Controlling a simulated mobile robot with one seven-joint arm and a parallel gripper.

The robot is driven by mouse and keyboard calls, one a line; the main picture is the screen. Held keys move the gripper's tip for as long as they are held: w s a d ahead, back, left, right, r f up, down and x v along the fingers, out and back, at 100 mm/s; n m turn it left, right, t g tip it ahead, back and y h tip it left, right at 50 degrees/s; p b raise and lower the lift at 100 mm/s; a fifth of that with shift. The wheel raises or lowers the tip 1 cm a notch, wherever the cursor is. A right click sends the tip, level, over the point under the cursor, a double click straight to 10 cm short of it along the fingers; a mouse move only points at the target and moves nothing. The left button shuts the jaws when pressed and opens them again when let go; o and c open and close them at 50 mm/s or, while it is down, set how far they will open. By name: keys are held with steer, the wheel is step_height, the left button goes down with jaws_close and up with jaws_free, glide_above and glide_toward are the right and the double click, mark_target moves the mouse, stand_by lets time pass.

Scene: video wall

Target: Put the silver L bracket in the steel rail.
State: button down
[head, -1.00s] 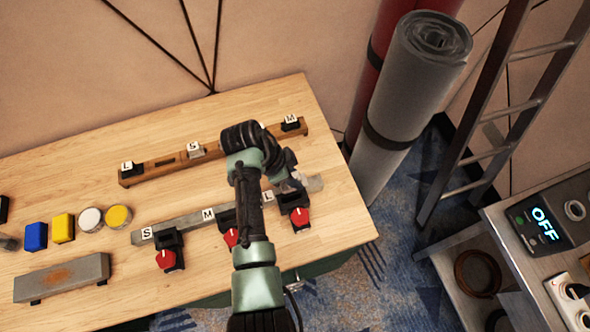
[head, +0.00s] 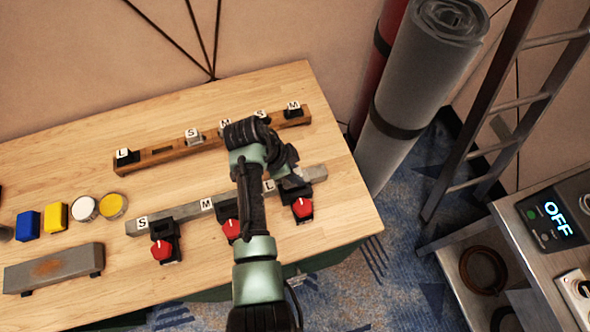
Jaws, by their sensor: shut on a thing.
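The steel rail (head: 185,211) is a long grey bar on the wooden table, with white tiles S, M and L along it and three red-knobbed clamps at its front edge. My gripper (head: 291,178) is at the rail's right part, just right of the L tile and behind the right clamp. It is shut on the silver L bracket, which is mostly hidden by my gripper and wrist. I cannot tell whether the bracket touches the rail.
A wooden rail (head: 150,161) behind holds several lettered blocks. Clamps with red knobs (head: 162,250) stand along the steel rail's front. A rusty grey bar (head: 50,270), yellow and blue blocks and round tins lie left. A grey roll (head: 415,90) stands beyond the table's right edge.

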steer(key=shift+f+b, duration=0.5)
steer(key=shift+f, duration=0.1)
stand_by(0.8)
steer(key=shift+f+b, duration=0.5)
steer(key=shift+f, duration=0.05)
steer(key=shift+f, duration=0.1)
stand_by(0.4)
steer(key=shift+f+b, duration=0.6)
steer(key=shift+f, duration=0.1)
steer(key=shift+f+b, duration=0.7)
stand_by(0.3)
